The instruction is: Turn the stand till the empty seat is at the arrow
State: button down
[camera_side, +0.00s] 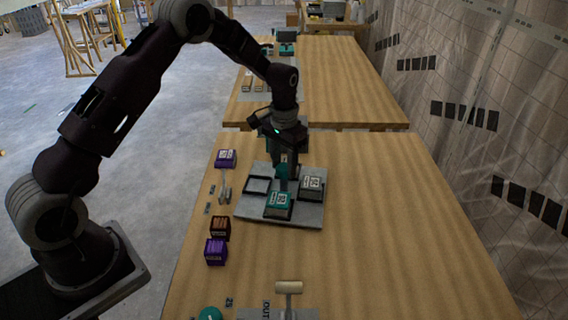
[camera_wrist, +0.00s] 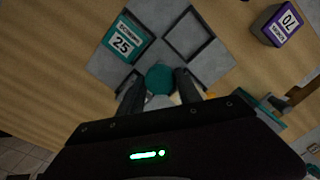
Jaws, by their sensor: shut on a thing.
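The stand is a grey square plate (camera_side: 245,209) on the wooden table. Its empty seat, a dark square frame (camera_side: 257,186), is at the left in the side view and at the upper right of the plate in the wrist view (camera_wrist: 190,35). A teal block (camera_side: 278,205) sits in the near seat; it shows as a block marked 25 in the wrist view (camera_wrist: 122,40). A dark block with a white label (camera_side: 312,188) sits at the right. My gripper (camera_side: 283,180) points down at the plate's middle, shut on the round teal knob (camera_wrist: 160,79). I cannot make out the arrow.
A purple block (camera_side: 226,158) stands left of the plate, with small grey parts (camera_side: 225,192) near it. A brown block (camera_side: 220,228) and another purple block (camera_side: 215,251) stand nearer. A T-shaped handle (camera_side: 289,288) is at the front. The table's right side is clear.

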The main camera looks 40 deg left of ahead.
jog(key=shift+m, duration=3.9)
jog(key=shift+w+m, duration=0.1)
jog(key=shift+m, duration=3.9)
jog(key=c, duration=0.8)
grip_release()
jog(key=shift+c, duration=0.2)
notch_tip(320, 180, up, 7)
jog(key=shift+r, duration=0.1)
